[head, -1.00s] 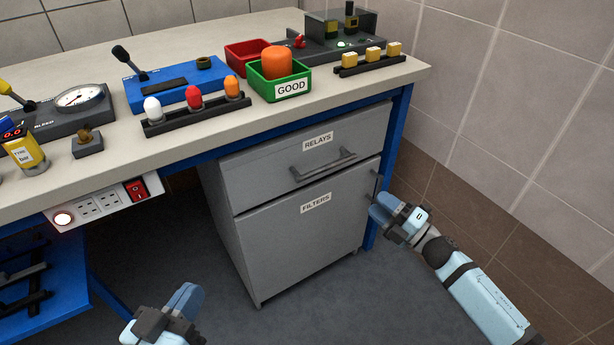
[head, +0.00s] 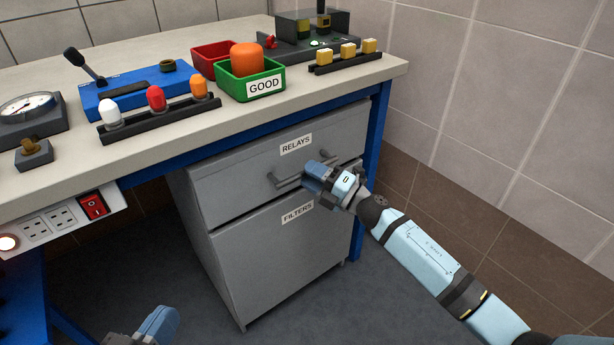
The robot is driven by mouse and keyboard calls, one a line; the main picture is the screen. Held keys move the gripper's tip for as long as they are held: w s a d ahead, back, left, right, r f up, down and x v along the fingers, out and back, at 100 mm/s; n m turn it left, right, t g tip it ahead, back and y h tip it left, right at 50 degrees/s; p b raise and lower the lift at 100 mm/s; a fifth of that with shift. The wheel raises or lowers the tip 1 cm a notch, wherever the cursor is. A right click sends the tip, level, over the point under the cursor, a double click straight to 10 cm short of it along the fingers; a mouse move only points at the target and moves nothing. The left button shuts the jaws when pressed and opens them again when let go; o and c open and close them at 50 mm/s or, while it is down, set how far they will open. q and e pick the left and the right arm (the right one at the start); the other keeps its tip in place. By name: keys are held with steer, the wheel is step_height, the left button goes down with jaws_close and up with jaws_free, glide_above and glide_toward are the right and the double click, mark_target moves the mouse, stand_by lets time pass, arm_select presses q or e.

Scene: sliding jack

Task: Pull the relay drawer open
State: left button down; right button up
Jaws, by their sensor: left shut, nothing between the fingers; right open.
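The relay drawer (head: 240,171), a grey front labelled RELAYS, is the upper drawer of the cabinet under the bench. It looks closed, flush with the cabinet. Its bar handle (head: 285,183) runs across the front, its right part hidden behind my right gripper. My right gripper (head: 311,178) is open, with its fingers at the handle; I cannot tell whether the bar lies between them. My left gripper (head: 162,322) is shut and empty, low at the bottom edge, well away from the cabinet.
The lower FILTERS door (head: 270,265) is closed below the drawer. The bench top (head: 180,135) carries a green GOOD bin (head: 235,90), a red bin, a lamp rack and a blue device. A blue bench leg (head: 372,150) stands right of the cabinet. The floor in front is clear.

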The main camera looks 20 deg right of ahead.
steer(key=shift+w+a+r, duration=0.1)
steer(key=shift+w+a, duration=0.3)
steer(key=shift+w, duration=0.1)
arm_select(q)
steer(key=shift+w, duration=0.1)
steer(key=shift+r, duration=0.15)
arm_select(e)
jaws_close()
arm_select(q)
steer(key=shift+a, duration=0.1)
steer(key=shift+r, duration=0.1)
